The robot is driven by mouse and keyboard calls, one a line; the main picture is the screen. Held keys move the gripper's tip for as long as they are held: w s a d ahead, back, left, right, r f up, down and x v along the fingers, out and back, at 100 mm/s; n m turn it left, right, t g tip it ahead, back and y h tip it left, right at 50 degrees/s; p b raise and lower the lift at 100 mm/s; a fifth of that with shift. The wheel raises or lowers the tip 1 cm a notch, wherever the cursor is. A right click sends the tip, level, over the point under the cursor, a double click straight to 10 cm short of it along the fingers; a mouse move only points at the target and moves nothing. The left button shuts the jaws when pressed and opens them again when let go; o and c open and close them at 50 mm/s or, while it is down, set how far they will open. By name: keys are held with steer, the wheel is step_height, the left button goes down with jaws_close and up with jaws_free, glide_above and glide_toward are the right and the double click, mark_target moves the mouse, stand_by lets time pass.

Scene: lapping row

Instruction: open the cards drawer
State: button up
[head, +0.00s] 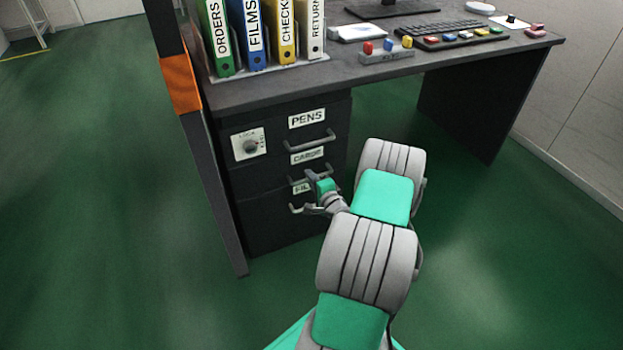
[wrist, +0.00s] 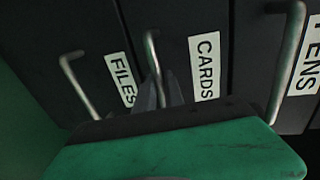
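The cards drawer (head: 278,166) is the middle drawer of a dark cabinet under the desk, and its front looks flush with the others. Its label reads CARDS in the wrist view (wrist: 205,66). Its grey bar handle (wrist: 151,46) runs down to my gripper (wrist: 160,80). The two dark fingers are at the lower part of this handle, one on each side of the bar. Whether they press on it is too small to tell. In the head view my gripper (head: 313,180) is at the cabinet front, and part of the handle is hidden by it.
The pens drawer handle (head: 312,142) is above and the files drawer handle (head: 300,209) is close below. A lock dial (head: 249,145) is left of the labels. A dark post (head: 213,185) stands left of the cabinet. Green floor is clear on both sides.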

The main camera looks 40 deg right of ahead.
jaws_close()
steer(key=shift+s, duration=0.1)
stand_by(1.0)
